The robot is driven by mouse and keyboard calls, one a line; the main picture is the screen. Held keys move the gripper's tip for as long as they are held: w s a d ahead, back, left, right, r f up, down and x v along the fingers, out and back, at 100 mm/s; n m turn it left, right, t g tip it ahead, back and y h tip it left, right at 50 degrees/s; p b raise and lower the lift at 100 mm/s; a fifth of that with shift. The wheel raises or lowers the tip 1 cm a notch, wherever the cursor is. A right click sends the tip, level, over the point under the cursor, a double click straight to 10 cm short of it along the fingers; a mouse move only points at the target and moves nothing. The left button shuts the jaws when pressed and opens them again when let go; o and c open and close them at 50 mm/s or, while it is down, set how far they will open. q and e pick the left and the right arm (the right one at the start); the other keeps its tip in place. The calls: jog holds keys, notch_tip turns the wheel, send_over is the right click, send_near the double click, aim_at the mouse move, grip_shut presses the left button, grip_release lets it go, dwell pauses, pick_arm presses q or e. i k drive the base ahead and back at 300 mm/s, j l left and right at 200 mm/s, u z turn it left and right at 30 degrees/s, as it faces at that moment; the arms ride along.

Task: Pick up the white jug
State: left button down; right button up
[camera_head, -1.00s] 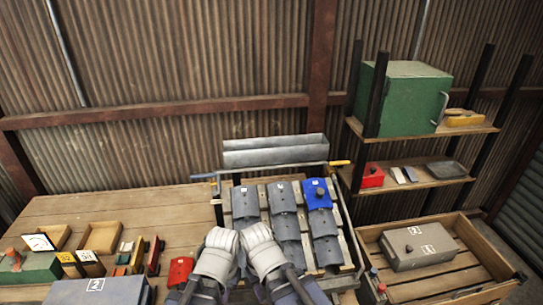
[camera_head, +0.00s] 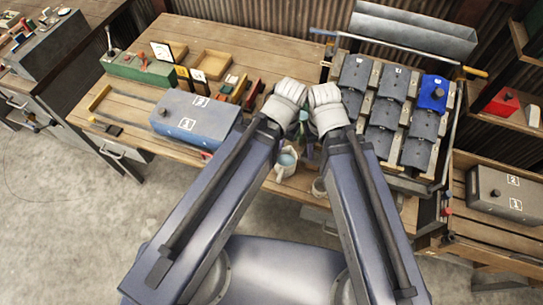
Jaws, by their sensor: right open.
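A whitish jug (camera_head: 287,162) with a pale blue inside stands at the table's front edge, between my two forearms.
A blue-grey box (camera_head: 193,121) lies left of my arms on the wooden table (camera_head: 135,85). A rack (camera_head: 443,165) of grey blocks and one blue block stands to the right.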

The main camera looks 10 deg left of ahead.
aim_at(283, 169)
jog(key=u, duration=0.15)
jog(key=k+j, duration=1.15)
jog(key=k+l+u, duration=0.05)
jog(key=k, duration=0.05)
